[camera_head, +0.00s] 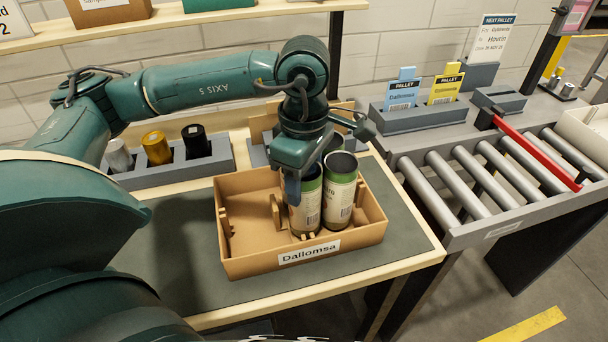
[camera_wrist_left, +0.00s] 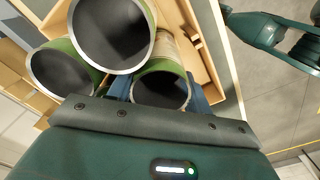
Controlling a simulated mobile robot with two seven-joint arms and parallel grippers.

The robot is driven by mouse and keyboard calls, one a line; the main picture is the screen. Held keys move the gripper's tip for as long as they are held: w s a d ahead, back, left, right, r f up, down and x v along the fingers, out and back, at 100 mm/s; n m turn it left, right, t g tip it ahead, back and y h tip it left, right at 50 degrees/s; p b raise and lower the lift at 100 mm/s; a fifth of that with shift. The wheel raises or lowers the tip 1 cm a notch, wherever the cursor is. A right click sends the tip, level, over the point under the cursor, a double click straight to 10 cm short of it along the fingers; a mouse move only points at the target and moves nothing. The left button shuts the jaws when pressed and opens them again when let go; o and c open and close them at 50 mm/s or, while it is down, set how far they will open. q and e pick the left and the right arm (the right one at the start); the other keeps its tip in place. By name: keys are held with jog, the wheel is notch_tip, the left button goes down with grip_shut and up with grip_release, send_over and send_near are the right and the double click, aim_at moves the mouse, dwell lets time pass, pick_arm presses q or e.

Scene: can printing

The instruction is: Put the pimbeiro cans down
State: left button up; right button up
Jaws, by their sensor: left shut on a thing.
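My left gripper (camera_head: 303,190) points down into a cardboard box (camera_head: 247,264) labelled "Dallomsa". It is shut on an open-topped can (camera_head: 305,217) with a green band and a cream label. That can stands upright in the box's right part; whether its base touches the floor is hidden. A second, similar can (camera_head: 340,198) stands upright just right of it. The left wrist view shows the held can (camera_wrist_left: 163,88) between the fingers, and two more open green-banded can mouths close by, one large (camera_wrist_left: 112,35) and one at left (camera_wrist_left: 62,75). Brand names are not readable. My right gripper is not in view.
Cardboard dividers (camera_head: 277,212) stand in the box; its left part is empty. A grey rack (camera_head: 205,166) with white, yellow and black cylinders is behind left. A roller conveyor (camera_head: 455,187) with a red bar (camera_head: 540,152) lies right. The green mat (camera_head: 185,280) is clear at front left.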

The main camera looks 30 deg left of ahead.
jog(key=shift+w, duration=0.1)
pick_arm(q)
jog(key=shift+f+b, duration=0.25)
jog(key=shift+b, duration=0.1)
jog(key=o, duration=0.9)
jog(key=shift+r, duration=0.1)
jog(key=o, duration=0.4)
jog(key=shift+c, duration=0.2)
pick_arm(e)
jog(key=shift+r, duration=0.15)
